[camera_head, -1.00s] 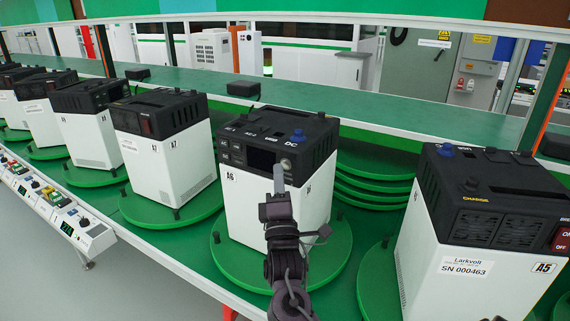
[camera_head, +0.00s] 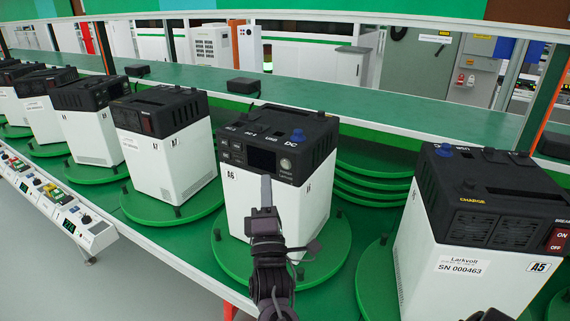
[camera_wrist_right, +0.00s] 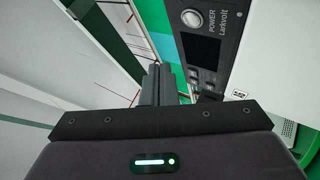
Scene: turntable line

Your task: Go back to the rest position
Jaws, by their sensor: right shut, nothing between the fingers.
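My right gripper (camera_head: 266,190) is in front of the power unit A6 (camera_head: 236,205), a white box with a black top, small screen and round power button. The unit stands upright on a green turntable (camera_head: 330,253). The gripper's fingers are together and empty, in front of the unit's front face below its panel; I cannot tell the exact gap. In the right wrist view the shut fingers (camera_wrist_right: 157,85) show beside the dark screen and the POWER button (camera_wrist_right: 191,18). My left gripper is not in view.
Unit A5 (camera_head: 478,262) stands close on the right, unit A7 (camera_head: 165,165) on the left, with more units beyond. A green shelf (camera_head: 400,115) with small black boxes runs behind. A control strip (camera_head: 75,218) lines the front left edge. Grey floor is open at lower left.

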